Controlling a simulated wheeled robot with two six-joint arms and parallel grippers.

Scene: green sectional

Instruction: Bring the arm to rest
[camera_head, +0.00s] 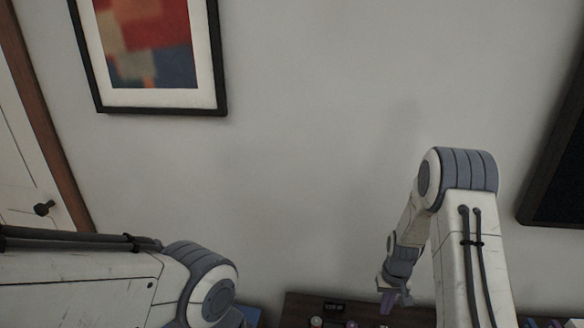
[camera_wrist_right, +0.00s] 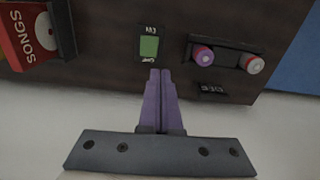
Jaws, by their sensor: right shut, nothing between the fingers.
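My right arm rises at the right of the head view and bends down at its elbow. Its gripper (camera_head: 389,300) hangs over the dark surface at the bottom. In the right wrist view the purple fingers of this gripper (camera_wrist_right: 160,75) lie side by side, shut and empty. Their tips point toward a small plate with a green panel (camera_wrist_right: 149,46); I cannot tell the gap between them. My left arm shows at the lower left of the head view, and its gripper is out of the frame.
A dark brown surface (camera_head: 296,308) runs along the bottom. It bears a small rack (camera_wrist_right: 226,57) with a purple-topped and a red-and-white item, and a red "SONGS" book (camera_wrist_right: 28,38). A framed picture (camera_head: 150,110) hangs on the wall. A door (camera_head: 20,180) stands left.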

